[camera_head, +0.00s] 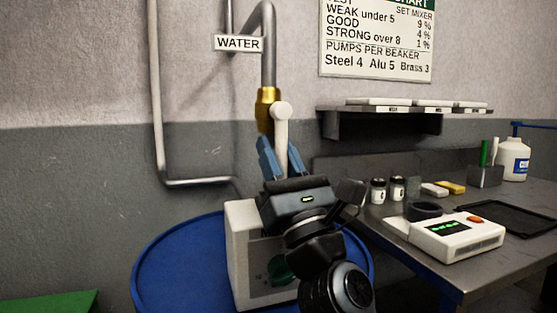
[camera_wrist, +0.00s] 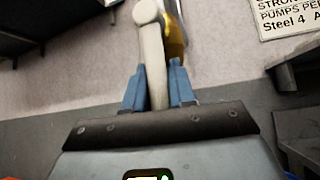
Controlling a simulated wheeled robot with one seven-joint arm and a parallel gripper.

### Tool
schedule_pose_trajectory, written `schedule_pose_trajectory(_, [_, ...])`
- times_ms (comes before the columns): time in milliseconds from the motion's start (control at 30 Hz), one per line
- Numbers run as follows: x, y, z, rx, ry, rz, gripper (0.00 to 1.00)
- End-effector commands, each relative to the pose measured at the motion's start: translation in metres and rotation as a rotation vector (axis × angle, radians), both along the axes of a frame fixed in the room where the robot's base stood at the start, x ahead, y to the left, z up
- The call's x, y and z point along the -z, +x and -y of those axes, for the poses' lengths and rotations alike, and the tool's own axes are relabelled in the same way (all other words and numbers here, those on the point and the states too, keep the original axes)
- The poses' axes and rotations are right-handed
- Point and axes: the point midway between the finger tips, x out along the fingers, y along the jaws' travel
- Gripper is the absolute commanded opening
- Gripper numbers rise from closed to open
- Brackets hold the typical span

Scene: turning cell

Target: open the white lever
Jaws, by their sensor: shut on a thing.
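The white lever (camera_head: 281,132) sits on the brass valve (camera_head: 265,110) of the grey water pipe, under a WATER sign (camera_head: 238,43). It hangs down from its round pivot, in front of the pipe. My gripper (camera_head: 272,158) is shut on the lever's lower part, with one blue finger on each side. In the wrist view the lever (camera_wrist: 152,50) runs down between the two fingers of my gripper (camera_wrist: 160,88). The lever's lower end is hidden by my gripper.
A blue drum (camera_head: 165,265) stands below, with a white box (camera_head: 242,250) with a green knob on it. At right, a metal bench (camera_head: 390,235) holds a white meter (camera_head: 455,238), jars, a black tray (camera_head: 515,218) and a white bottle (camera_head: 513,160). A shelf (camera_head: 385,125) hangs above.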

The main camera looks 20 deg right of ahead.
Motion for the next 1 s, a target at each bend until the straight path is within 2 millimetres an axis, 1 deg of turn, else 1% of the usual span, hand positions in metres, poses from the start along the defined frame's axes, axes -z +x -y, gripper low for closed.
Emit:
schedule_pose_trajectory(300, [0.001,0.000,-0.001,-0.006,0.005,-0.002,0.00])
schedule_pose_trajectory(333, [0.001,0.000,-0.001,-0.006,0.005,-0.002,0.27])
schedule_pose_trajectory(533, [0.000,0.000,-0.001,-0.005,0.003,-0.002,0.45])
schedule_pose_trajectory(800, [0.002,-0.001,-0.001,-0.004,0.002,0.000,0.45])
schedule_pose_trajectory(867, [0.006,-0.004,0.000,-0.004,0.003,0.000,0.45])
schedule_pose_trajectory(1000, [0.023,-0.018,0.002,-0.005,0.002,-0.001,0.45])
